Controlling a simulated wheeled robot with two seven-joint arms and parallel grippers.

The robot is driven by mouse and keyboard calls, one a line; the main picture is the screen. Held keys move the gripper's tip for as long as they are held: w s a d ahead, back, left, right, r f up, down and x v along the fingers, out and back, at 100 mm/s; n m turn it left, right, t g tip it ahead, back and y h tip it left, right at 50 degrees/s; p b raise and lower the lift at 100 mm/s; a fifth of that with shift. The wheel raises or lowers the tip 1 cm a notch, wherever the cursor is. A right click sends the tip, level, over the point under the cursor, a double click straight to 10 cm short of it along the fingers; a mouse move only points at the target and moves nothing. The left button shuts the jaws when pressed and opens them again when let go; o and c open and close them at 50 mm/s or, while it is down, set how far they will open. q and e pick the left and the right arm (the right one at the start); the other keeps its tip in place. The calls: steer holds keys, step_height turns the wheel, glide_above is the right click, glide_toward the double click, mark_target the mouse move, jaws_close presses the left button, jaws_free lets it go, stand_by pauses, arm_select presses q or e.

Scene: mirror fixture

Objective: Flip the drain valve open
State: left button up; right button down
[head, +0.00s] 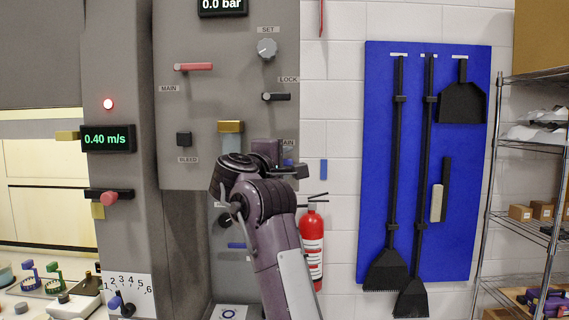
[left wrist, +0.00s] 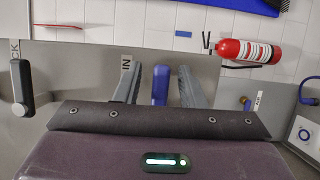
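The drain valve's blue lever (head: 288,162) shows only in part in the head view, below a half-hidden label that ends in "AIN". My left gripper (head: 272,154) is at the grey panel in front of it and hides most of the valve. In the left wrist view the blue lever (left wrist: 160,85) stands between the two grey fingers of my left gripper (left wrist: 158,76). The fingers are apart, with a visible gap on each side of the lever. Contact with the lever does not show. My right gripper is in neither view.
The panel also carries a red MAIN lever (head: 193,67), a black LOCK lever (head: 276,97), a SET knob (head: 267,47) and a yellow block (head: 231,127). A fire extinguisher (head: 312,245) hangs to the right. A blue tool board (head: 375,150) is further right.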

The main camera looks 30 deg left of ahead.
arm_select(q)
steer(key=shift+s+f, duration=0.1)
steer(key=shift+s, duration=0.2)
steer(key=s+d, duration=0.1)
steer(key=s, duration=0.6)
steer(key=shift+d, duration=0.1)
